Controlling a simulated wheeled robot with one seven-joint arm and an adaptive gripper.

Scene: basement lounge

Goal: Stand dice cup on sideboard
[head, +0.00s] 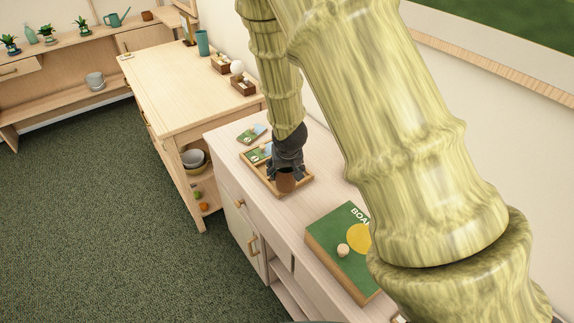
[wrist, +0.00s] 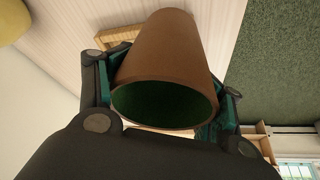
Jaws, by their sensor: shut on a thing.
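The brown dice cup (head: 286,183) is between the fingers of my gripper (head: 285,174), which is shut on it. In the wrist view the cup (wrist: 165,55) fills the middle, its green-lined mouth facing the camera and its narrower end pointing away. In the head view the cup is over the wooden tray (head: 272,187) on the pale sideboard (head: 226,150). My gripper hides part of the cup and tray. I cannot tell whether the cup's base touches the tray.
A wooden table (head: 172,88) stands beyond the sideboard. Bare sideboard top shows between tray and box.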

